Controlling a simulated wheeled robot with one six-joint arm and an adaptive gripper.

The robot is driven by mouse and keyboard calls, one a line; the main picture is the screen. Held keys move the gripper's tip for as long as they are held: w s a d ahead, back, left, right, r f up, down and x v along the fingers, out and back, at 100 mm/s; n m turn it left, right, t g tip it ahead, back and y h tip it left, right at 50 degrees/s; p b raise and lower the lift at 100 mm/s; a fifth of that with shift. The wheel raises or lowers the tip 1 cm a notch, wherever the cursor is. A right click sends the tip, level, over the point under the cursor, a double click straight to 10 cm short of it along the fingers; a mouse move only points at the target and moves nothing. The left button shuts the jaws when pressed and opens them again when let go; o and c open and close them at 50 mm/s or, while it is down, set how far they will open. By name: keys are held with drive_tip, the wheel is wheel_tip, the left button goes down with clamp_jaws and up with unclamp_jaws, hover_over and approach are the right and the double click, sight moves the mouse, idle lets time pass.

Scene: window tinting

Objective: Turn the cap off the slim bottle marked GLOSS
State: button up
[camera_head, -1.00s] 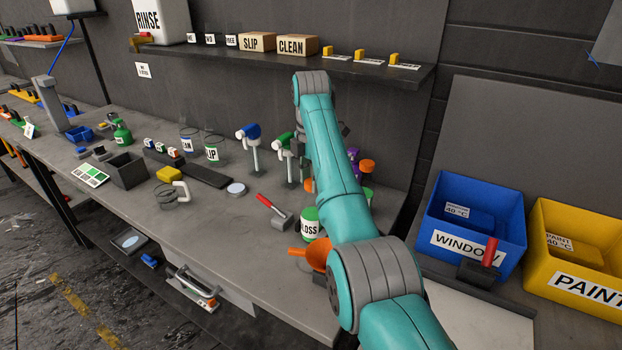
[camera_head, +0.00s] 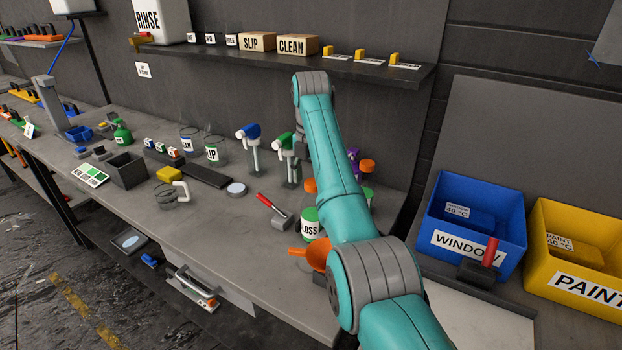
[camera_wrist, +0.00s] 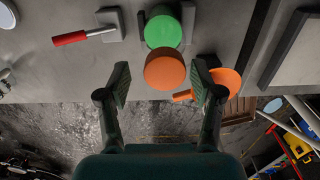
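The bottle marked GLOSS (camera_head: 310,229) stands on the bench left of my forearm, its label partly cut off and its top green. That green round top (camera_wrist: 163,32) shows at the upper middle of the wrist view. An orange round cap (camera_wrist: 165,70) overlaps its lower edge and looks nearer the camera. I cannot tell whether this cap sits on the GLOSS bottle. My gripper (camera_wrist: 160,76) is open, one finger on each side of the orange cap, with gaps showing between. In the head view my forearm hides the gripper.
An orange funnel (camera_head: 317,255) lies close on the right of the bottle, and a red-handled tool (camera_head: 266,202) is on its left. Spray bottles stand behind. Blue (camera_head: 480,210) and yellow (camera_head: 590,235) bins are on the right.

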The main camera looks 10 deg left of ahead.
drive_tip(key=m, duration=0.6)
drive_tip(key=shift+m, duration=0.4)
drive_tip(key=m, duration=0.7)
drive_tip(key=c, duration=1.2)
drive_tip(key=shift+n, duration=1.3)
clamp_jaws()
drive_tip(key=n, duration=0.4)
drive_tip(key=shift+n, duration=0.3)
drive_tip(key=n, duration=0.6)
drive_tip(key=shift+n, duration=0.3)
